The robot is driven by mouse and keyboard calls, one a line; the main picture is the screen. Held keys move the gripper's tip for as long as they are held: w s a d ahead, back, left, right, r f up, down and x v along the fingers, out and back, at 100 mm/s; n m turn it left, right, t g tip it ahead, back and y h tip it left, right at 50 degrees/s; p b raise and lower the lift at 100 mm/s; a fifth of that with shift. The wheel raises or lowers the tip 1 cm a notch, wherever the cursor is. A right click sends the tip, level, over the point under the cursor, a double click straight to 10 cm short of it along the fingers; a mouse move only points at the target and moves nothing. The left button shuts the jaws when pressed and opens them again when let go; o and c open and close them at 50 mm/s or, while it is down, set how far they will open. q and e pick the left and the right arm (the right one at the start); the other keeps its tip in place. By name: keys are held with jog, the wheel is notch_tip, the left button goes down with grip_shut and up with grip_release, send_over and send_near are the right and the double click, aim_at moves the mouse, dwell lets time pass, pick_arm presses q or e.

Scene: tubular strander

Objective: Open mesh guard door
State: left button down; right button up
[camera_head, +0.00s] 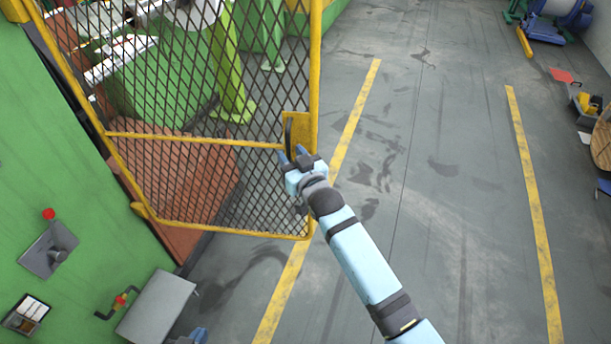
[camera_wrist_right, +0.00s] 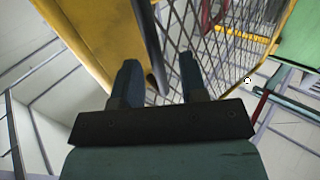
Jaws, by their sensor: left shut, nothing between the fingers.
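The mesh guard door (camera_head: 212,141) has a yellow frame and dark diamond mesh, and stands upright at the left of the head view. Its dark bar handle (camera_head: 288,131) is on a yellow plate at the right edge. My right gripper (camera_head: 290,157) is at the handle. In the right wrist view its fingers (camera_wrist_right: 158,80) are apart, with the dark handle bar (camera_wrist_right: 150,45) between them and a gap beside it. Whether either finger touches the bar is unclear. My left gripper (camera_head: 195,336) barely shows at the bottom edge, shut and away from the door.
Green machinery (camera_head: 160,85) stands behind the mesh. The grey floor (camera_head: 430,200) right of the door is clear, with yellow lines. Equipment stands at the far right.

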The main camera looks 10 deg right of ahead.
jog(key=b+v, duration=0.1)
jog(key=v, duration=1)
jog(key=shift+s, duration=0.2)
jog(key=s+d+f+g+h, duration=0.1)
jog(key=s+d+f+g, duration=0.1)
jog(key=s+f, duration=0.4)
jog(key=s+d+f+g+h+p, duration=0.1)
jog(key=s+d+f+g, duration=0.1)
jog(key=s+d+f, duration=0.3)
jog(key=s+d+f+m+g+h, duration=0.1)
jog(key=s+d+f+g, duration=0.1)
jog(key=s+d+f, duration=0.2)
jog(key=s+f, duration=0.3)
jog(key=s, duration=0.4)
jog(key=shift+s+f, duration=0.25)
jog(key=shift+s, duration=0.15)
jog(key=shift+d, duration=0.1)
